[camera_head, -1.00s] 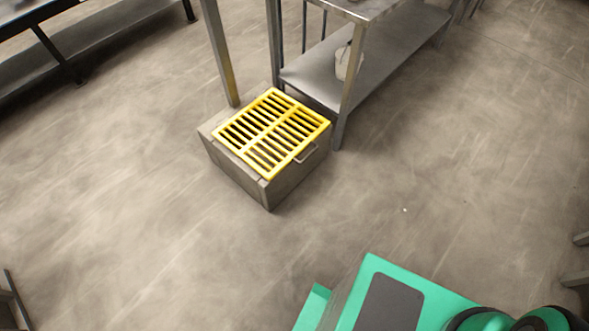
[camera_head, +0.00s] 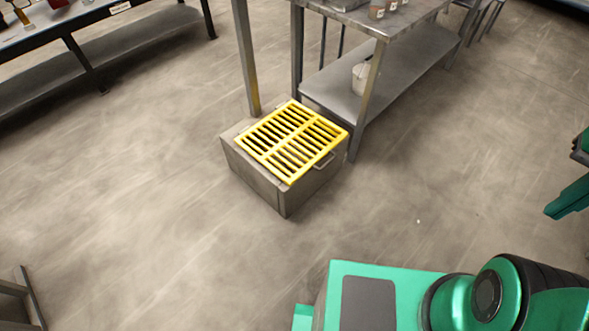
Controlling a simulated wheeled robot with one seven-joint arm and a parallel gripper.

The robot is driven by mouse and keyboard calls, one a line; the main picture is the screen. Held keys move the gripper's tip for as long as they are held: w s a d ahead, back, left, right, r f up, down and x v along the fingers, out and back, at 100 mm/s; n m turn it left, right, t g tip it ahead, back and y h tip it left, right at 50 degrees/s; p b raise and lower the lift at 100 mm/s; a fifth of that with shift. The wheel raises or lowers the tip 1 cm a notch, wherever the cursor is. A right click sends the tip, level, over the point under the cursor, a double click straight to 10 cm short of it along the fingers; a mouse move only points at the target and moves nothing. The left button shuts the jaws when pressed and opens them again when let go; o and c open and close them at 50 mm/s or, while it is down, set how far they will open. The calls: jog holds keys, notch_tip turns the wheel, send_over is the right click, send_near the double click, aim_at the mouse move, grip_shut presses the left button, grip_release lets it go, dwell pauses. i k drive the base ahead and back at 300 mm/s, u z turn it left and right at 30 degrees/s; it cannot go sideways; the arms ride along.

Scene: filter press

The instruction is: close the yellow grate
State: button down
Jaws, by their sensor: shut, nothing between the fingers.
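The yellow slatted grate (camera_head: 268,153) lies over the top of a low grey box (camera_head: 257,178) on the floor, near the middle of the camera_head view. It looks flat or nearly flat; I cannot tell whether a small gap is under it. My gripper cannot be made out in this view. Green and dark parts that seem to be of my arm show at the right edge, well apart from the grate.
A metal table (camera_head: 402,72) with a lower shelf stands just behind and right of the box, with a white container (camera_head: 361,77) on the shelf. A metal post (camera_head: 246,58) stands behind the grate. Another table (camera_head: 92,58) is at upper left. The floor in front is clear.

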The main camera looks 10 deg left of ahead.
aim_at(247, 131)
jog(key=u, duration=0.15)
jog(key=i, duration=1)
jog(key=z, duration=0.05)
